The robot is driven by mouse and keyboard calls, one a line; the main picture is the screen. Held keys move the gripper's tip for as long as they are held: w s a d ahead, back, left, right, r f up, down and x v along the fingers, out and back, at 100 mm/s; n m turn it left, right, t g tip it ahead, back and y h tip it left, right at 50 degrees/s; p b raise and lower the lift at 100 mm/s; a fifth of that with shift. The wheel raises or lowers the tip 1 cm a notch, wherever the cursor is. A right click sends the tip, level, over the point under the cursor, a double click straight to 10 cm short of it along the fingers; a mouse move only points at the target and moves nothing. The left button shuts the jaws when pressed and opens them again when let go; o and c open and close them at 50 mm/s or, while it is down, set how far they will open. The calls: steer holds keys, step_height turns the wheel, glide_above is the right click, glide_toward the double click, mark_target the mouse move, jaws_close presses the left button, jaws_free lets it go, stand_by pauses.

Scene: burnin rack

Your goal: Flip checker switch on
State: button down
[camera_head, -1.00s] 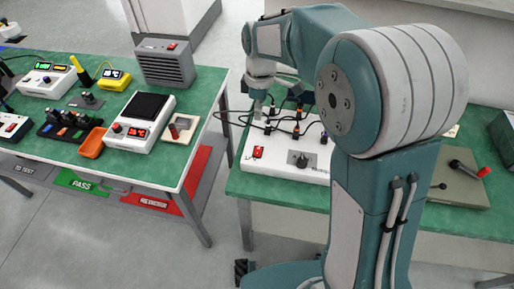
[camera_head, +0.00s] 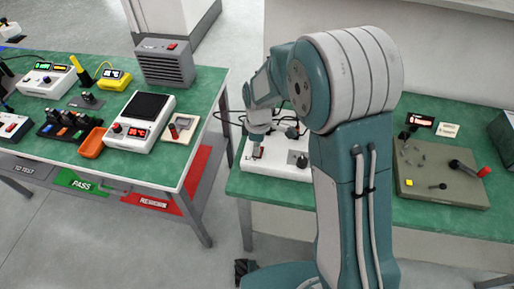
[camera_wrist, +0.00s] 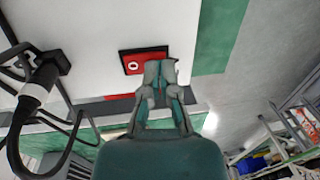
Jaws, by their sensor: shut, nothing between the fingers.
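A white box (camera_head: 265,183) lies on the right green table, with a red rocker switch near its front left corner. In the wrist view the red switch (camera_wrist: 145,62) sits in a black frame with a white circle mark. My gripper (camera_wrist: 160,82) is shut and empty, its fingertips over the right lower part of the switch. In the head view my gripper (camera_head: 257,148) is at the box's left side, covering most of the switch. I cannot tell whether the fingertips touch it, and the hidden part keeps its position unclear.
Black cables with a plug (camera_wrist: 40,80) rise from the box beside my gripper. A grey knob (camera_head: 298,158) is on the box. A grey-brown fixture (camera_head: 440,190) with a red-tipped lever stands to the right. The left table (camera_head: 65,150) holds several instruments, across a floor gap.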

steer(key=shift+s+f, duration=0.1)
steer(key=shift+f, duration=0.1)
stand_by(0.3)
steer(key=shift+w+d+r, duration=0.1)
steer(key=shift+w+r, duration=0.05)
steer(key=shift+w, duration=0.25)
steer(key=shift+w+d+r, duration=0.1)
steer(key=shift+w+r, duration=0.05)
steer(key=shift+w, duration=0.25)
step_height(320, 180, up, 14)
steer(key=s, duration=0.1)
steer(key=shift+s+a, duration=0.15)
steer(key=shift+s, duration=0.15)
steer(key=shift+f, duration=0.1)
